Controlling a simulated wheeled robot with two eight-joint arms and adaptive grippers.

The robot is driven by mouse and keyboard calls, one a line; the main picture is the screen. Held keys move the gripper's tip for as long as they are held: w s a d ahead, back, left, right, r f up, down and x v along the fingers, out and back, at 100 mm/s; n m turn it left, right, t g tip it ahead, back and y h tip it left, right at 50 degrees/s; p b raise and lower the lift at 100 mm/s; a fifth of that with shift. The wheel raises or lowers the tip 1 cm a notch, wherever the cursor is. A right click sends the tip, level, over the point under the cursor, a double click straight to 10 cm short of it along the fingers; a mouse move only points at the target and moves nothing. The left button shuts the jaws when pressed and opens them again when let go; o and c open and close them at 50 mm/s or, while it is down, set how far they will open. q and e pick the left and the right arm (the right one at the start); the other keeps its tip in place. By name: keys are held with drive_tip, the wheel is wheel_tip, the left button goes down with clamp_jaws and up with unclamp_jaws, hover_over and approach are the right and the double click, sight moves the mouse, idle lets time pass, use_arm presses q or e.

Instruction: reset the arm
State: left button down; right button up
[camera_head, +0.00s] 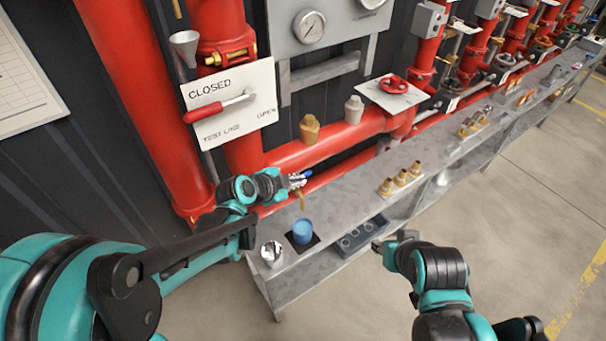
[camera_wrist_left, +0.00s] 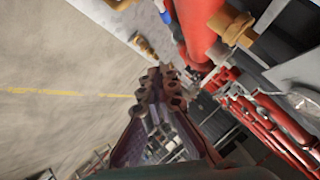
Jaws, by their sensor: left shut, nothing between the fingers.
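My left arm comes in from the left, and its gripper (camera_head: 297,181) is above the back of the grey bench, in front of the red pipe. In the left wrist view its fingers (camera_wrist_left: 160,88) are together with nothing between them. My right gripper (camera_head: 380,246) is low at the front edge of the bench, beside a dark tray. It is too small to tell if its fingers are apart.
A red-handled lever (camera_head: 217,107) sits on a sign reading CLOSED and OPEN. The floor (camera_head: 520,220) is clear.

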use_arm(q)
drive_tip(key=shift+s+a+r, duration=0.2)
drive_tip(key=shift+s+r, duration=0.05)
drive_tip(key=shift+s, duration=0.1)
drive_tip(key=s+a+n+g+y+b, duration=0.1)
drive_tip(key=s+a+n+y, duration=0.2)
drive_tip(key=s+a+n, duration=0.4)
drive_tip(key=s+a+n+y+b, duration=0.1)
drive_tip(key=s+a+n+y, duration=0.2)
drive_tip(key=s+a+n, duration=0.3)
drive_tip(key=s+n, duration=0.3)
drive_tip(key=s, duration=0.4)
drive_tip(key=shift+a+g+b, duration=0.3)
drive_tip(key=shift+a+g, duration=0.05)
drive_tip(key=shift+g, duration=0.05)
idle(0.3)
